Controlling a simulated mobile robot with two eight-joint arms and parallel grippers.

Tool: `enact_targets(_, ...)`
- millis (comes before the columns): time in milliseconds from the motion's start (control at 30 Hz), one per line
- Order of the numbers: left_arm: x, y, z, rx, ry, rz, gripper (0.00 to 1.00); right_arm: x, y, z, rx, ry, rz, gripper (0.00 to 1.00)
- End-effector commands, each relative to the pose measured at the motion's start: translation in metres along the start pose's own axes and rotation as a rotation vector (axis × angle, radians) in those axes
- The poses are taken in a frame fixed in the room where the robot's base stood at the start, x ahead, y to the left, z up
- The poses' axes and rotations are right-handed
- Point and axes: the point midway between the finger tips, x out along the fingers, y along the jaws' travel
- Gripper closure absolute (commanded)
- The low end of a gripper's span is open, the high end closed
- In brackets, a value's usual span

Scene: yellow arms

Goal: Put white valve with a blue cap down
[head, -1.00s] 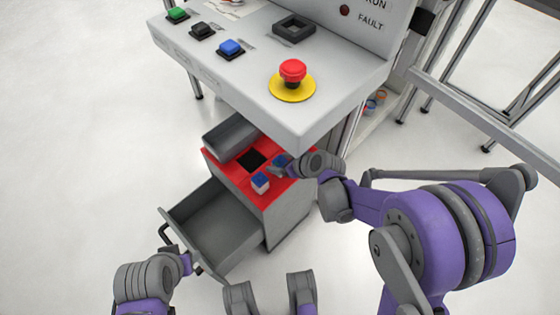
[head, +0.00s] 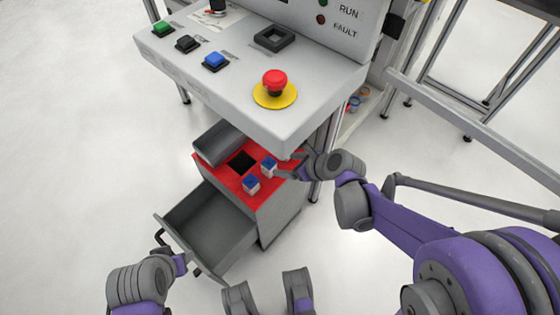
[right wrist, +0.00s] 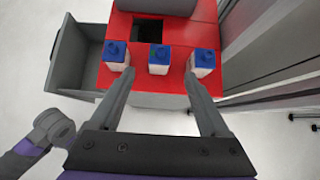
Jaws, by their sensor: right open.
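Three white valves with blue caps stand upright in a row on the red top of a grey drawer cabinet. The right wrist view shows the left one (right wrist: 116,54), the middle one (right wrist: 159,59) and the right one (right wrist: 202,62). The head view shows two of them, a nearer one (head: 251,184) and another (head: 268,167); the third seems hidden by my gripper. My right gripper (head: 287,167) is open and empty, its fingertips (right wrist: 160,76) either side of the middle valve and slightly short of it. My left gripper (head: 180,263) is by the open drawer's handle; its jaws are unclear.
The red cabinet top (right wrist: 145,83) has a dark square opening (head: 242,163) behind the valves and a grey bin (head: 221,143) beside it. The drawer (head: 212,228) is open and empty. A control panel with a red button (head: 275,80) overhangs the cabinet.

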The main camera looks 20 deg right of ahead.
Motion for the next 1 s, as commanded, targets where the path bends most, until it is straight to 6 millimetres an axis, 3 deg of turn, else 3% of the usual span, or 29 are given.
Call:
enact_targets(233, -0.003, 0.000, -0.001, 0.000, 0.001, 0.000, 0.50, -0.011, 0.002, -0.001, -0.021, 0.004, 0.001, 0.21)
enact_targets(367, -0.003, 0.000, -0.001, 0.000, 0.001, 0.000, 0.50, -0.022, 0.012, -0.005, -0.222, 0.043, 0.002, 0.21)
enact_targets(467, -0.003, 0.000, -0.001, 0.000, 0.001, 0.000, 0.50, -0.040, 0.027, -0.014, -0.539, 0.106, 0.015, 0.21)
enact_targets(800, -0.003, 0.000, -0.001, 0.000, 0.001, 0.000, 0.50, -0.113, 0.070, -0.069, -1.865, 0.347, 0.235, 0.21)
enact_targets(1000, -0.003, 0.000, -0.001, 0.000, 0.001, 0.000, 0.50, -0.141, 0.078, -0.096, -2.394, 0.422, 0.420, 0.21)
